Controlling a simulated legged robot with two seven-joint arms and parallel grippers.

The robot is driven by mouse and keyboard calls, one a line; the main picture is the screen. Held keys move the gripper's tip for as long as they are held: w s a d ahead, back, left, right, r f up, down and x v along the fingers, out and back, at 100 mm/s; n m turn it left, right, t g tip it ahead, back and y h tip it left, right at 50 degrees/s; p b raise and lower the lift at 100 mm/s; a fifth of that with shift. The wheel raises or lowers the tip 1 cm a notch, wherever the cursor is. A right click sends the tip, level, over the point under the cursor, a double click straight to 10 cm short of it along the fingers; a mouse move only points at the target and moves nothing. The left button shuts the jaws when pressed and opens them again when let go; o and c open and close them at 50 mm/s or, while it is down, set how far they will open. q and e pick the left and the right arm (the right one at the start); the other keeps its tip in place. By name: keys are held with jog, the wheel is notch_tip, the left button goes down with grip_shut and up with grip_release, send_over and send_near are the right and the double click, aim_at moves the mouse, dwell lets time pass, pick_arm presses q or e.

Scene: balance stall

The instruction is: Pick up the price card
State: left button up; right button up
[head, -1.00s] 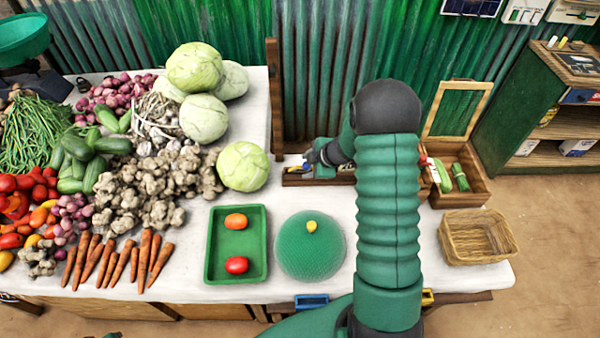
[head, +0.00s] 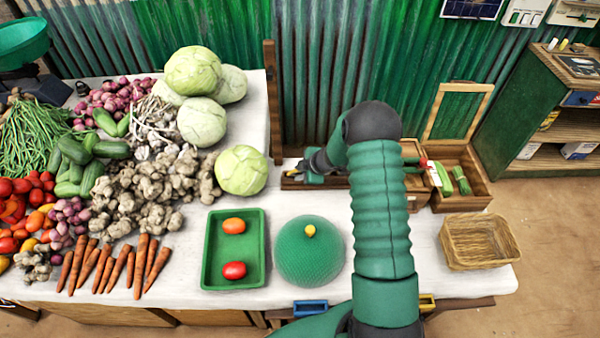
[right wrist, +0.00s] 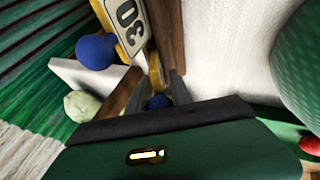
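The price card (right wrist: 130,18) is yellow with a white face and a black "30". It shows at the top of the right wrist view, beside a round blue knob (right wrist: 97,52). A second blue knob (right wrist: 157,102) sits low between my finger bases. My right gripper (right wrist: 157,82) has its two dark fingers apart, with a narrow yellow part of the card between them; contact cannot be made out. In the head view my right gripper (head: 303,168) is at the left end of a low wooden tray (head: 338,182), with small yellow and blue bits at its tip. My left gripper is out of view.
A green mesh dome (head: 309,262) and a green tray (head: 207,262) with two tomatoes stand in front. A cabbage (head: 241,170) lies left of my gripper. A wooden post (head: 273,100) and a corrugated wall (head: 320,60) stand behind. A wicker basket (head: 480,262) is at the right.

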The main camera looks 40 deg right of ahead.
jog(key=shift+d+f, duration=0.15)
jog(key=shift+d, duration=0.05)
grip_shut()
jog(key=shift+a, duration=0.1)
